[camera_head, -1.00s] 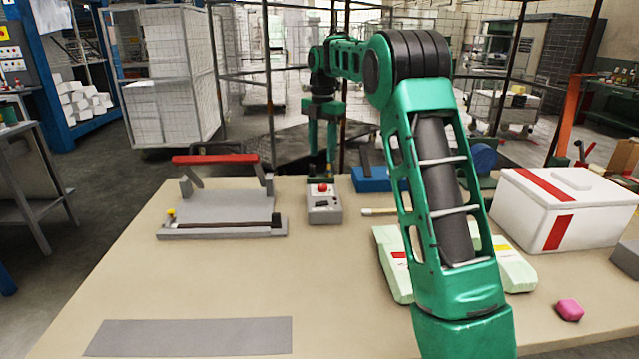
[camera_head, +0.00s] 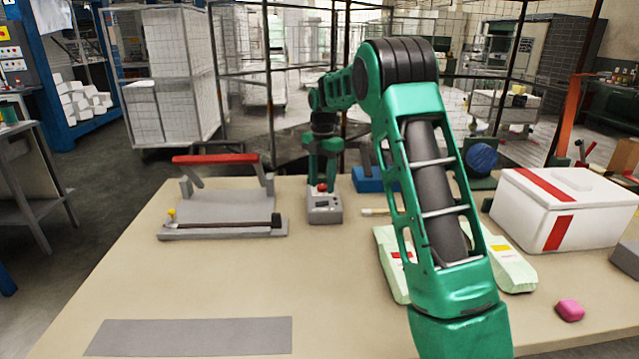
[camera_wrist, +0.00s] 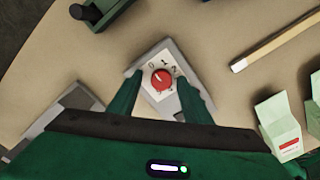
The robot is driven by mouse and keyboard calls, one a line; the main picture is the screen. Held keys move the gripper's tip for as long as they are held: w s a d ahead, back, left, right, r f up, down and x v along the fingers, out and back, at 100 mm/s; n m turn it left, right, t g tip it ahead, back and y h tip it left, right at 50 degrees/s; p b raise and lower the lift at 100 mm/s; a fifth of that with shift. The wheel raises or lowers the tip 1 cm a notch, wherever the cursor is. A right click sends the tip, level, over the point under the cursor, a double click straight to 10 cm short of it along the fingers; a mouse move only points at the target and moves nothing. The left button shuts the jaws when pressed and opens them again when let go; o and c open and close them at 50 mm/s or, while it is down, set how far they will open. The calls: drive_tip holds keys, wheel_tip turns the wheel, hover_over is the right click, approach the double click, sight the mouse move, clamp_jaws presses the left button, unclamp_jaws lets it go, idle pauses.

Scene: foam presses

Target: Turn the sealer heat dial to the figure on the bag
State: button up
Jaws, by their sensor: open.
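The heat dial (camera_wrist: 161,79) is a red knob on a small grey control box (camera_head: 325,207) with a white face; the figures 0, 1 and 2 show around it in the wrist view. Its exact pointer setting is too small to tell. My gripper (camera_wrist: 160,84) is open, with one finger on each side of the dial; whether they touch it I cannot tell. In the head view my gripper (camera_head: 322,174) is just above the box. The sealer (camera_head: 215,208) with a red handle is left of it. Pale green bags (camera_head: 512,262) lie partly behind my arm; their figures are unreadable.
A white box with red stripes (camera_head: 545,218) stands at the right, with a pink block (camera_head: 570,310) in front. A wooden stick (camera_wrist: 275,48) lies beside the control box. A grey strip (camera_head: 190,337) lies at the front left. The table's middle is clear.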

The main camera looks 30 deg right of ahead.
drive_tip(key=c, duration=1.1)
drive_tip(key=shift+o, duration=0.2)
drive_tip(key=shift+r, duration=0.1)
